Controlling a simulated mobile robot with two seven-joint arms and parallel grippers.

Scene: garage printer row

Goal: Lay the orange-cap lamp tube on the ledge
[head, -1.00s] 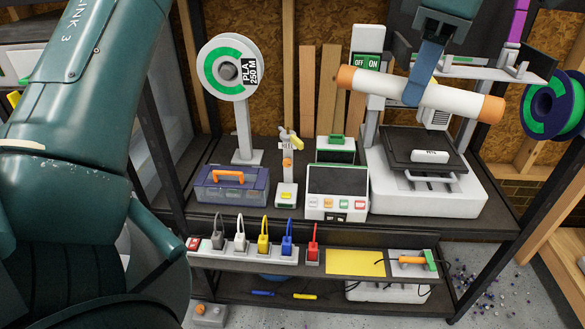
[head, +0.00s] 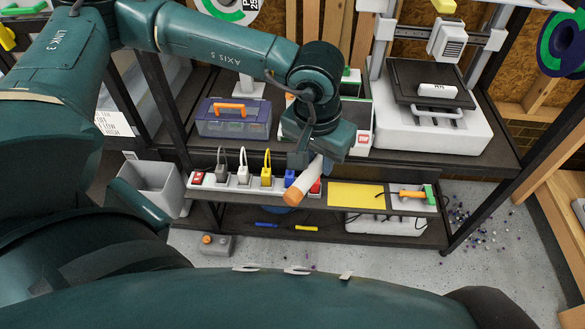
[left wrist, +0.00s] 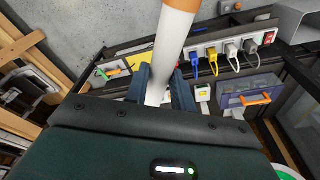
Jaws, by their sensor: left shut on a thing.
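The lamp tube (head: 312,175) is white with an orange cap (head: 295,197) on its near end. My left gripper (head: 322,160) is shut on it, in front of the shelf unit. The tube slants toward the camera over the right end of the power strip; its far end is hidden behind the gripper in the head view. In the left wrist view the tube (left wrist: 172,45) rises between both fingers (left wrist: 163,85). The ledge (head: 391,206), a low front shelf, carries a yellow mat (head: 355,195) right of the tube. I cannot tell whether the tube touches anything. My right gripper is not in view.
The power strip (head: 210,181) with several coloured plugs lies along the ledge's left part. An orange-and-green tool (head: 415,194) lies right of the mat. A blue toolbox (head: 233,122) and a printer (head: 430,130) stand on the shelf above. A grey bin (head: 158,185) stands at left.

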